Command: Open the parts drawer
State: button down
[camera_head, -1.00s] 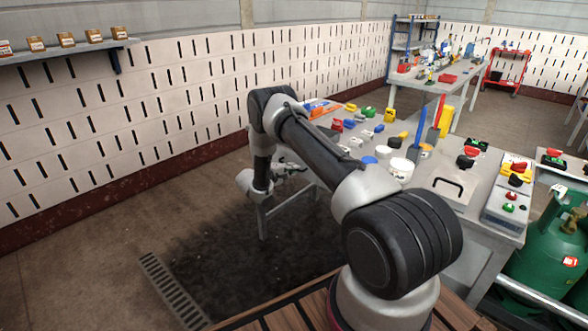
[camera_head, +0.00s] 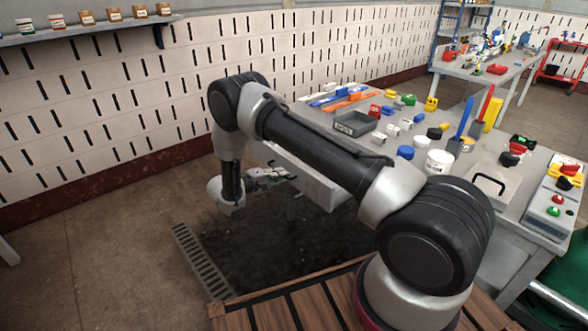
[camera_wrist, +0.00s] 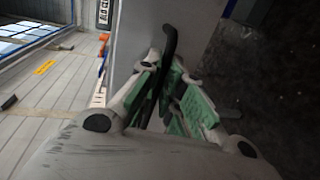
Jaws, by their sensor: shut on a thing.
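My gripper (camera_wrist: 168,92) is shut on the dark, curved drawer handle (camera_wrist: 170,42), which passes between its green-padded fingers in the wrist view. The handle stands against a plain grey front (camera_wrist: 138,30), which I take to be the parts drawer. In the head view, my gripper (camera_head: 272,176) is small, at the left end of the workbench, beside a pale grey panel (camera_head: 312,182) below the bench top. My arm hides part of this panel, and I cannot tell how far the drawer stands out.
The workbench (camera_head: 478,213) carries a grey open tray (camera_head: 355,124), a white tub (camera_head: 438,163), coloured parts and a button box (camera_head: 549,207). A slotted wall (camera_head: 120,110) stands behind. A floor grate (camera_head: 203,265) lies left of the bench, with open floor around it.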

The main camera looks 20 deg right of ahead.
jog(key=shift+f+v, duration=0.25)
jog(key=shift+v, duration=0.95)
jog(key=shift+f+v, duration=0.25)
jog(key=shift+v, duration=1)
jog(key=shift+a, duration=0.1)
jog(key=c, duration=1.6)
grip_release()
jog(key=shift+o, duration=0.2)
jog(key=v, duration=1.2)
jog(key=shift+f, duration=0.1)
